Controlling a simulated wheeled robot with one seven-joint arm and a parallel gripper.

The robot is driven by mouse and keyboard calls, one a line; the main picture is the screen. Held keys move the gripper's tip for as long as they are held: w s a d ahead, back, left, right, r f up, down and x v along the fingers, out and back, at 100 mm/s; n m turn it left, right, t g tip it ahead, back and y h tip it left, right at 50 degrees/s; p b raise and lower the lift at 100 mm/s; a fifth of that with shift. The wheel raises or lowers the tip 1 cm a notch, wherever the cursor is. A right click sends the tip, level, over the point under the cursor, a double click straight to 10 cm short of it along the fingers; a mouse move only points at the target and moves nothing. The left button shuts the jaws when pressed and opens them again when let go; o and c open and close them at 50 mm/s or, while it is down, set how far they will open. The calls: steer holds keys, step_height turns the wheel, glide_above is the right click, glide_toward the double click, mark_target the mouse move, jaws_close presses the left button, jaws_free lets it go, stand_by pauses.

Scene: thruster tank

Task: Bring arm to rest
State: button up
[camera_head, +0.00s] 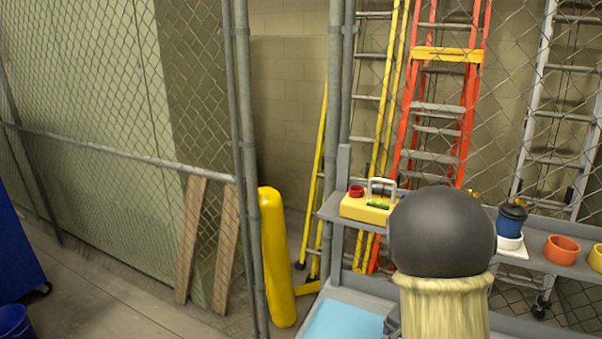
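My gripper is not clearly in view, so I cannot see whether it holds anything. A large dark grey rounded shape (442,232) on a pale, straw-coloured column (444,306) fills the near right of centre. I cannot tell whether it is part of my arm. It hides part of the shelf and of the bench behind it.
A grey shelf (336,206) carries a yellow case (362,208), a blue cup (510,222) and an orange bowl (561,249). A light-blue surface (342,322) lies below. Chain-link fence, ladders and a yellow post (277,258) stand behind.

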steer(key=s+a+r+n+t+y+b, duration=0.1)
steer(key=s+a+r+n+b, duration=0.1)
steer(key=s+a+n, duration=0.7)
steer(key=shift+s+a+r+b, duration=0.3)
steer(key=shift+s+r+b, duration=0.1)
steer(key=shift+s+b, duration=0.2)
stand_by(0.4)
